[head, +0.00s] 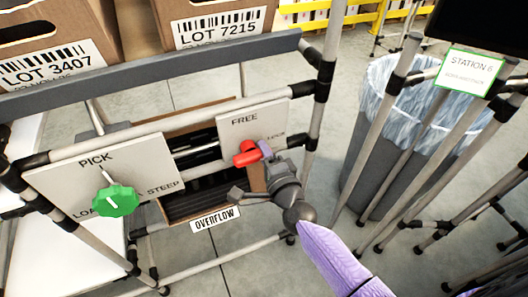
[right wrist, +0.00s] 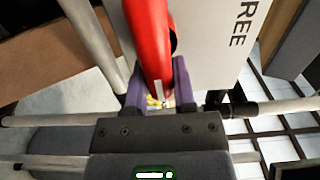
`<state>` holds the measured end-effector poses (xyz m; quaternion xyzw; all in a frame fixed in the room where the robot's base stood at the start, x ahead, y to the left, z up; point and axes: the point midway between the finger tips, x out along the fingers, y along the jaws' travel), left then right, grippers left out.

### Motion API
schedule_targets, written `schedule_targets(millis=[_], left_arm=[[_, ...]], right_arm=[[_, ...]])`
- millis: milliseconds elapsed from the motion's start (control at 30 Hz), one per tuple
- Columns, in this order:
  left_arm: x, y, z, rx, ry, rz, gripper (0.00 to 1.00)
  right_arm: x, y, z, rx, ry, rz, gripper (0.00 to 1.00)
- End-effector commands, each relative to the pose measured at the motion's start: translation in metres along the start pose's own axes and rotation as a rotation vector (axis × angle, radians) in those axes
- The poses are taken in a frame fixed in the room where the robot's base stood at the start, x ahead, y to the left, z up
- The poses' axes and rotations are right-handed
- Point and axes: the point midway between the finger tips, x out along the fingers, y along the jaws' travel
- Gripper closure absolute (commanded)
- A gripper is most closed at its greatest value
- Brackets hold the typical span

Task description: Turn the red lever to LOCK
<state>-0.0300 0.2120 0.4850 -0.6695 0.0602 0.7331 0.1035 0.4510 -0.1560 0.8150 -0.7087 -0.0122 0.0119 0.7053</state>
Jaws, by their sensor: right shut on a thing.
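The red lever (head: 247,153) sits on a white plate (head: 240,124) marked FREE at the top. Smaller lettering at the plate's right side, near the gripper, is too small to read surely. My right gripper (head: 265,150) reaches in from the lower right and is shut on the lever's end. In the right wrist view the lever (right wrist: 150,42) runs down between the two purple fingers (right wrist: 158,90). The lever's end points to the right in the head view. My left gripper is not in view.
A green knob (head: 115,200) on a plate marked PICK and STEEP is to the left. Cartons (head: 215,22) lie on the tilted rack above. A lined grey bin (head: 385,150) and frame poles stand at the right.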

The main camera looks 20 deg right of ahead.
Motion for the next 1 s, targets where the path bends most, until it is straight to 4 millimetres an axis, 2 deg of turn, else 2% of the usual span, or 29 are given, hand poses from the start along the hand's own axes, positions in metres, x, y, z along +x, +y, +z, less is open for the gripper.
schedule_targets(millis=[533,567,700,1000], left_arm=[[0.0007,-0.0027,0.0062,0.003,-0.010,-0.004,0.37],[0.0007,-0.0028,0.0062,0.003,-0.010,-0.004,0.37],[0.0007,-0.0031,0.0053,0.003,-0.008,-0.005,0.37],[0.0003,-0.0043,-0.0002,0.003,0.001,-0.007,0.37]], right_arm=[[-0.0006,0.0022,0.0004,0.022,-0.001,0.004,1.00],[-0.0006,0.0023,0.0004,0.022,-0.001,0.004,0.63],[-0.0005,0.0018,0.0003,0.021,-0.001,0.003,0.34],[-0.0019,0.0009,0.0001,0.020,0.000,0.002,0.32]])
